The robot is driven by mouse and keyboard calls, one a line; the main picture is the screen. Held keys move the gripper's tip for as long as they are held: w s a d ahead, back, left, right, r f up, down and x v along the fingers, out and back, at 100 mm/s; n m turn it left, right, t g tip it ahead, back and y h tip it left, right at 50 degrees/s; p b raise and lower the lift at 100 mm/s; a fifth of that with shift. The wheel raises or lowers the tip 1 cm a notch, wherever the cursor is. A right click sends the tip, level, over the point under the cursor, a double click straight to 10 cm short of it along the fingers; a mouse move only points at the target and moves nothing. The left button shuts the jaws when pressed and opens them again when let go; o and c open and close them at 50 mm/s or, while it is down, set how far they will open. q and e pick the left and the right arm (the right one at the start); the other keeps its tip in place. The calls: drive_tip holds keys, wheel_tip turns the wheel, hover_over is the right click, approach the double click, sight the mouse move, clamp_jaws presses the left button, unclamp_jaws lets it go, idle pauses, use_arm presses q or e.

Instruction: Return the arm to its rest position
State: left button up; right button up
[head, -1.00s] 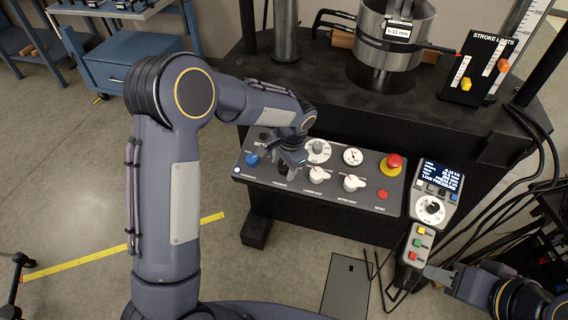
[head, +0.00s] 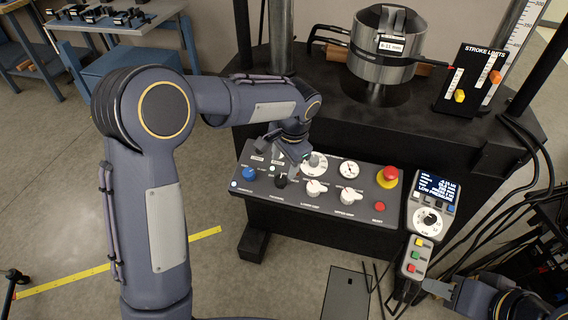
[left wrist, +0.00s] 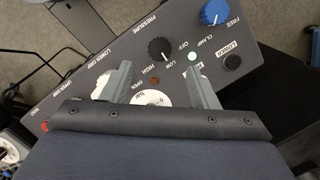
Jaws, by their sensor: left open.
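My left arm (head: 165,225) rises at the left of the head view and bends over the control panel (head: 330,208). My left gripper (head: 293,163) is above the panel's left half, near the black pressure knob (head: 280,181). In the left wrist view its two fingers (left wrist: 160,82) are apart with nothing between them, and the pressure knob (left wrist: 161,50) shows beyond them. The blue knob (head: 249,174) is left of the gripper. My right gripper (head: 436,287) is at the lower right, by the button pendant (head: 414,257); its jaw state is unclear.
The panel also carries white knobs (head: 316,189) and a red emergency button (head: 388,176). A display unit (head: 433,202) stands to its right, with cables behind. The test machine's steel cylinder (head: 383,45) and stroke-limits plate (head: 470,80) are at the back.

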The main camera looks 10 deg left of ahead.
use_arm(q)
drive_tip(key=s+a+r+n+t+h, duration=0.1)
drive_tip(key=s+a+r+n, duration=0.1)
drive_tip(key=s+a+r, duration=0.3)
drive_tip(key=s+a+r+n+t+h+p, duration=0.1)
drive_tip(key=s+r+n+h, duration=0.1)
drive_tip(key=s, duration=0.5)
drive_tip(key=s+a+r+n+h, duration=0.1)
drive_tip(key=s+a+r+n, duration=0.2)
drive_tip(key=s, duration=0.4)
drive_tip(key=s+d+n+t+h+p, duration=0.1)
drive_tip(key=s+n+t, duration=0.1)
drive_tip(key=s, duration=0.7)
drive_tip(key=shift+d+f+n+t+h, duration=0.3)
drive_tip(key=shift+d+f+t, duration=0.05)
drive_tip(key=shift+d+t, duration=0.05)
